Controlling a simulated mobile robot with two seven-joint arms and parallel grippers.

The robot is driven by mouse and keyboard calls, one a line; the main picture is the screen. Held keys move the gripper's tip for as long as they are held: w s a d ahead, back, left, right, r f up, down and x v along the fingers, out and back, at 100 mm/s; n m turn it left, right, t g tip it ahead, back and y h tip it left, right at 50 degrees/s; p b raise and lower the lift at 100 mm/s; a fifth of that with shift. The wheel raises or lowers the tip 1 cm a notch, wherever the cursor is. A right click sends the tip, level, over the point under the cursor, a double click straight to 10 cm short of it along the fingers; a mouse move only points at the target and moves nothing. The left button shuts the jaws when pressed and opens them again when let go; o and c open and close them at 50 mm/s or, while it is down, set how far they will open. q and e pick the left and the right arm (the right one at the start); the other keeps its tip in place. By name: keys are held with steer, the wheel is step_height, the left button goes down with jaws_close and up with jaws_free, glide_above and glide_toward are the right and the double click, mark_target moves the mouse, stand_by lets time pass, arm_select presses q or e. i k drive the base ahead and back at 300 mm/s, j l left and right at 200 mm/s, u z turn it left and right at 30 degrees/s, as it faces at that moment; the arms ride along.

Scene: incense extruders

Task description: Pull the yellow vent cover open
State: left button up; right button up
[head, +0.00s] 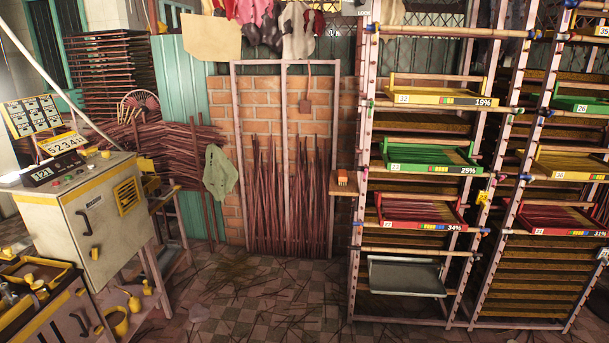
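The yellow vent cover (127,194) is a small slatted panel on the upper right of the front of a grey cabinet (105,235), at the left of the head view. It looks flush with the cabinet face, and I cannot make out a gap around it. A dark handle (84,222) sits on the same face, to the left of and below the vent cover. Neither of my grippers shows in the head view.
A yellow-trimmed machine (55,315) stands at front left, and a yellow bucket (117,321) is beside it. Racks with colored trays (430,155) fill the right. Thin sticks (280,200) lean on the brick wall. The tiled floor (255,300) in the middle has scattered sticks.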

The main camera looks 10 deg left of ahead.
mark_target(124, 200)
steer(key=i, duration=0.6)
steer(key=u, duration=1.6)
steer(key=i+l, duration=0.3)
steer(key=i, duration=0.15)
steer(key=i+l, duration=0.3)
steer(key=i+l+z, duration=0.1)
steer(key=i+l, duration=0.15)
steer(key=i, duration=0.3)
steer(key=i+l, duration=0.25)
steer(key=i, duration=0.2)
steer(key=i+l, duration=0.3)
steer(key=i, duration=0.15)
steer(key=z, duration=0.05)
